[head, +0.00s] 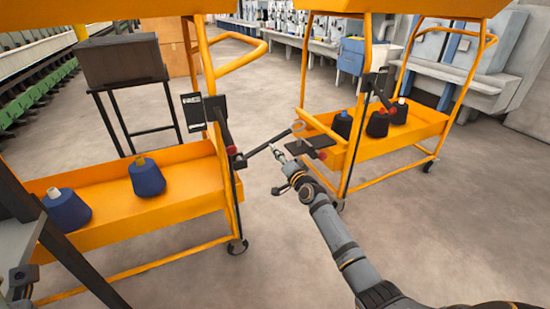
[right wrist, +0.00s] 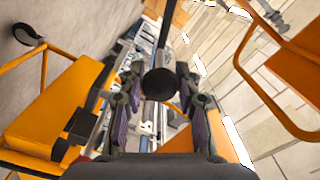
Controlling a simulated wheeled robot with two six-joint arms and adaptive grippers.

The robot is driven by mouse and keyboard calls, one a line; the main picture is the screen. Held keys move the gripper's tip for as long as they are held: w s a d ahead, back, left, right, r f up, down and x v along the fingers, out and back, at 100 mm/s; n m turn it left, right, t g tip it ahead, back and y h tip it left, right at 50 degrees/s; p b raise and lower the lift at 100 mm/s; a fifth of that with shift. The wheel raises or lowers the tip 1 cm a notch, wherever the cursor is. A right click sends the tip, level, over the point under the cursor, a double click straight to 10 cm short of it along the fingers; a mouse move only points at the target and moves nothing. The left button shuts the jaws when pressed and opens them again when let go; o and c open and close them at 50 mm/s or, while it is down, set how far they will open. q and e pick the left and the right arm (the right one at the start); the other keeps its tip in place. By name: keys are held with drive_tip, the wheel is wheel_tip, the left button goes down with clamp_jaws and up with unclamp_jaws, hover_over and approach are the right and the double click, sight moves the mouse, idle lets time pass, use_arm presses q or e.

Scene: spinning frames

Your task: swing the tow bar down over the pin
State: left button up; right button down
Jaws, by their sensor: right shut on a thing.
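The tow bar (head: 256,152) is a dark bar that reaches out from the left orange cart (head: 185,203) towards the right orange cart (head: 400,140). A ring (head: 298,126) shows at its far end, near a dark plate (head: 308,143) on the right cart. I cannot make out the pin clearly. My right gripper (head: 278,153) is shut on the tow bar, between the left cart and the ring. In the right wrist view a dark round end (right wrist: 160,84) shows between the fingers. I do not make out my left gripper.
Blue yarn cones (head: 147,178) stand on the left cart's tray, and dark cones (head: 377,123) stand on the right cart's. A dark box (head: 122,60) sits on a stand behind the left cart. The floor (head: 270,230) between the carts is clear.

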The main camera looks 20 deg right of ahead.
drive_tip(key=f+m+b, duration=0.2)
drive_tip(key=f+m, duration=0.1)
drive_tip(key=f+m+b, duration=0.1)
drive_tip(key=f, duration=0.1)
drive_tip(key=shift+s+d, duration=0.15)
drive_tip(key=shift+d, duration=0.15)
idle(0.4)
drive_tip(key=c, duration=1.4)
unclamp_jaws()
drive_tip(key=shift+f, duration=0.1)
drive_tip(key=o, duration=0.5)
drive_tip(key=shift+d+f, duration=0.1)
drive_tip(key=shift+f, duration=0.05)
drive_tip(key=shift+c, duration=0.2)
drive_tip(key=s, duration=1.1)
drive_tip(key=shift+s+d+r, duration=0.2)
drive_tip(key=shift+s+r, duration=0.2)
